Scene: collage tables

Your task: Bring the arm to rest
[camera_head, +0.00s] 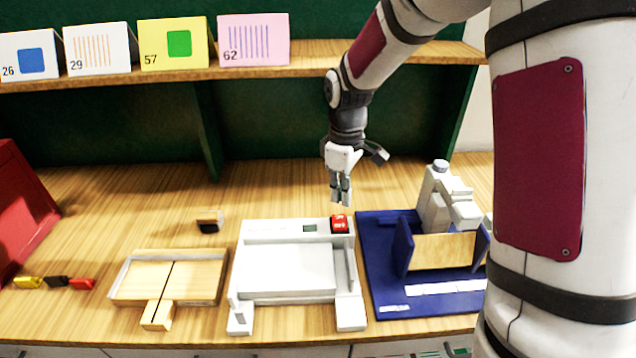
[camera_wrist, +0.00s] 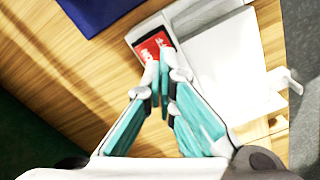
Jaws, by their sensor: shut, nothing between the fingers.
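My gripper (camera_head: 343,196) hangs from my arm with its fingers pointing down, above the back edge of a white device. In the wrist view the fingertips of my gripper (camera_wrist: 160,72) meet, with nothing between them. The white device (camera_head: 255,288) has a flat bed and a red button or display (camera_head: 339,224) at its back right corner. The fingertips are just above that red part in the head view. In the wrist view the red part (camera_wrist: 152,46) lies right beyond the fingertips. I cannot tell the exact gap between them.
A blue base (camera_head: 388,297) with a grey machine (camera_head: 437,190) stands right of the device. A wooden tray (camera_head: 120,284) and a small dark block (camera_head: 209,221) are to the left. Above runs a shelf (camera_head: 200,74) with several cards. The table behind the device is clear.

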